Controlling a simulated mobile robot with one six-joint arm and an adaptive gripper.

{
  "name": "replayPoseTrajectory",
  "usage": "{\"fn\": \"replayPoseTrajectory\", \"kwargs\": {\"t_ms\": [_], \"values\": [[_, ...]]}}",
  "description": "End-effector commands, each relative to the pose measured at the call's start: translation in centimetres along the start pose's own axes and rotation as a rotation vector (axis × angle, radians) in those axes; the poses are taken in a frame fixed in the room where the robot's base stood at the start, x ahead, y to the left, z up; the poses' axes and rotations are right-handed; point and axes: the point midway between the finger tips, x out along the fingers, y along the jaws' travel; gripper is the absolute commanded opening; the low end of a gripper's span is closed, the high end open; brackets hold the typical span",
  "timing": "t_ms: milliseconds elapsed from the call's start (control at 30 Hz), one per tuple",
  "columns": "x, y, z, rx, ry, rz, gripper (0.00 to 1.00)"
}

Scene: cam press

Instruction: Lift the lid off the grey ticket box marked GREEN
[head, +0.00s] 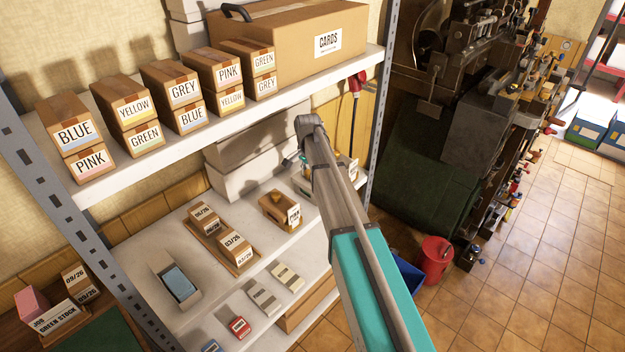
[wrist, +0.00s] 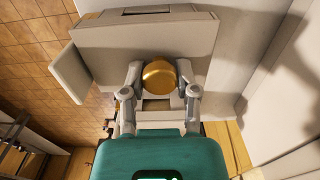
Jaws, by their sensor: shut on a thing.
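In the wrist view my gripper (wrist: 161,90) has one finger on each side of a round brass knob (wrist: 158,74) and is shut on it. The knob stands in front of a pale grey box-like body (wrist: 120,40) with a grey flat panel (wrist: 70,73) sticking out at its left. I cannot tell whether the lid is seated or raised. No GREEN mark shows on this grey thing. In the head view my own arm hides the gripper and most of what it holds, at the right end of the middle shelf.
Brown boxes marked GREEN (head: 145,137) and other colours line the upper shelf, beside a CARDS carton (head: 290,48). On the middle shelf (head: 255,185) are a brown knobbed box (head: 280,208) and a tray of dated boxes (head: 222,240). A metal upright (head: 384,95) stands close right of my arm.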

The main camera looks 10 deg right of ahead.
Motion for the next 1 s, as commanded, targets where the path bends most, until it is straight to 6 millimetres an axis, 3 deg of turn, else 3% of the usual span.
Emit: {"fn": "replayPoseTrajectory", "kwargs": {"t_ms": [467,1000], "values": [[-0.9,0.0,0.0,0.0,0.0,0.0,0.0],[-6.0,0.0,0.1,-0.001,0.0,0.0,0.0]]}}
